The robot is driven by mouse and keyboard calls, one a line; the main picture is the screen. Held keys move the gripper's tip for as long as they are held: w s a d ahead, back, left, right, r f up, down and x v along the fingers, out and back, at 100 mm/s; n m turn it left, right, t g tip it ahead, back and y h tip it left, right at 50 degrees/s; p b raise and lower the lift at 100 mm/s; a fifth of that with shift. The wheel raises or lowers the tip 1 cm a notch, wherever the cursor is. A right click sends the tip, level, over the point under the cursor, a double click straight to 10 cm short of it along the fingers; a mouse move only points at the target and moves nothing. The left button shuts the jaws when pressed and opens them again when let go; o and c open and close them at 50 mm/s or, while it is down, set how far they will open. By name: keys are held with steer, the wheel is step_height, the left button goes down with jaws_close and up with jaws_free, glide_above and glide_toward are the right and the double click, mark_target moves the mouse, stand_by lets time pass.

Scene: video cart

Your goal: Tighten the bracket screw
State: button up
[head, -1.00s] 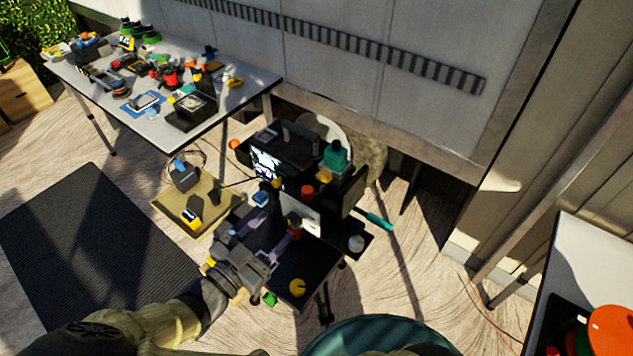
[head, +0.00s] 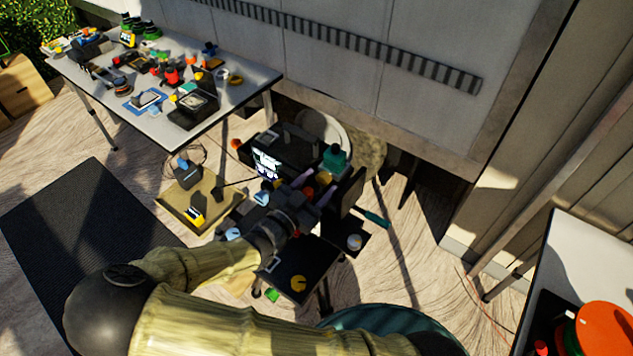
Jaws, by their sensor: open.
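My gripper (head: 317,189) is open, with its two pale purple fingers reaching over the video cart (head: 322,262) toward a dark upright plate (head: 348,192). I cannot tell whether the fingers touch anything. A teal handle (head: 374,218) sticks out to the right, low beside that plate. A teal block-like item (head: 335,157) stands just behind the fingers. I cannot make out the bracket screw; it is too small or hidden behind my gripper and arm.
A lit screen (head: 265,164) stands left of my gripper. The cart's front shelf holds a yellow disc (head: 298,283), and a white round item (head: 354,241) sits right. A cluttered table (head: 235,100) is at the back left. A tan board (head: 180,212) lies on the floor.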

steer(key=c, duration=1)
steer(key=shift+f+m+b, duration=0.2)
steer(key=shift+m+b, duration=0.2)
steer(key=shift+b, duration=0.15)
steer(key=shift+r+m+b, duration=0.15)
steer(key=shift+m+b, duration=0.15)
steer(key=shift+m, duration=0.1)
steer(key=o, duration=1)
steer(key=b+v, duration=0.4)
steer(key=v, duration=1.3)
